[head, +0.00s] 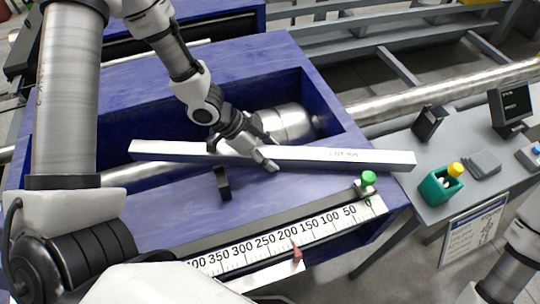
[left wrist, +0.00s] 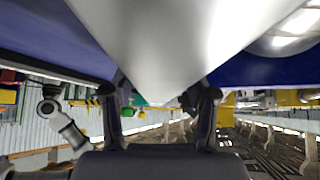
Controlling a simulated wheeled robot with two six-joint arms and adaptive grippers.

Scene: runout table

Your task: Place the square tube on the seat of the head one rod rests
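The square tube (head: 345,158) is a long, pale metal bar with faint print near its right part. It lies nearly level across the blue table in the head view. My left gripper (head: 266,153) is shut on it near its middle, one finger on each side. In the left wrist view the tube (left wrist: 165,40) fills the top centre between the fingers. A small black rest (head: 222,184) stands on the blue surface just below the tube; whether they touch is unclear. Any other rest is hidden. My right gripper is not in view.
The blue runout table (head: 155,225) has an open trough with a shiny metal cylinder (head: 285,124) in it. A ruler (head: 290,240) with a red pointer and a green-knobbed stop (head: 367,183) runs along the front. A grey side table (head: 440,208) holds a green container (head: 438,188).

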